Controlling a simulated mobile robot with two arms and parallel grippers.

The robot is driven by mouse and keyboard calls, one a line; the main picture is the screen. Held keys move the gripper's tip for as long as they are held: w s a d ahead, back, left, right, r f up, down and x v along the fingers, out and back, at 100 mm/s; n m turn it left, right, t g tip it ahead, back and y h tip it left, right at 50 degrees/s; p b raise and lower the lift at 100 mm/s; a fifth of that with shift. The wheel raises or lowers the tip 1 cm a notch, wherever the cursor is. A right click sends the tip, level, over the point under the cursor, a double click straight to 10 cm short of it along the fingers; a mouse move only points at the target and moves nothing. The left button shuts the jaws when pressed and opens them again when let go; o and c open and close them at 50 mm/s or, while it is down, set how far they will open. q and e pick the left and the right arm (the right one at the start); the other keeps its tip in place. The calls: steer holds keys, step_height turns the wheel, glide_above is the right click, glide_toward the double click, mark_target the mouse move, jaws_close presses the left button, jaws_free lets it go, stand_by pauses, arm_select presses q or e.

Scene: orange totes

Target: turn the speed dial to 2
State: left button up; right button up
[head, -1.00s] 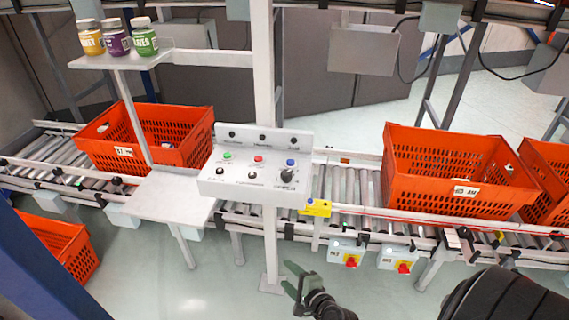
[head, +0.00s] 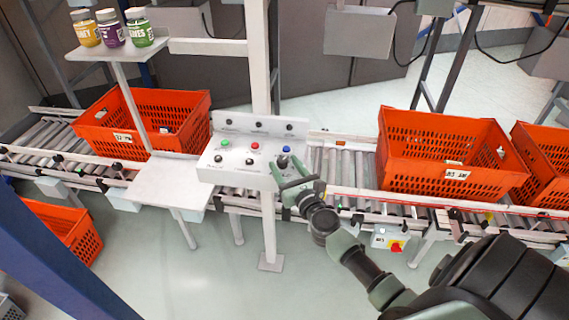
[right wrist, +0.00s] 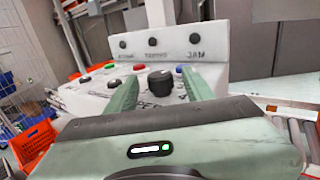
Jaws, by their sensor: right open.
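The white control panel (head: 236,168) stands on a post in front of the roller conveyor. The speed dial (right wrist: 160,83) is a black knob with a raised grip, at the panel's front right; it also shows in the head view (head: 283,160). My right gripper (head: 285,172) is open at the panel's right side. In the right wrist view its two green fingers (right wrist: 160,92) stand apart on either side of the dial, with a gap; I cannot tell whether they touch it. The dial's number markings are not readable. My left gripper is not in view.
Green (head: 225,143), red (head: 255,146) and blue (head: 286,150) buttons and black knobs sit close to the dial. Orange totes (head: 440,160) stand on the conveyor. A shelf (head: 120,54) with three jars is at the upper left.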

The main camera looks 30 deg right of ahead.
steer(key=shift+w+d, duration=0.1)
steer(key=shift+w, duration=0.25)
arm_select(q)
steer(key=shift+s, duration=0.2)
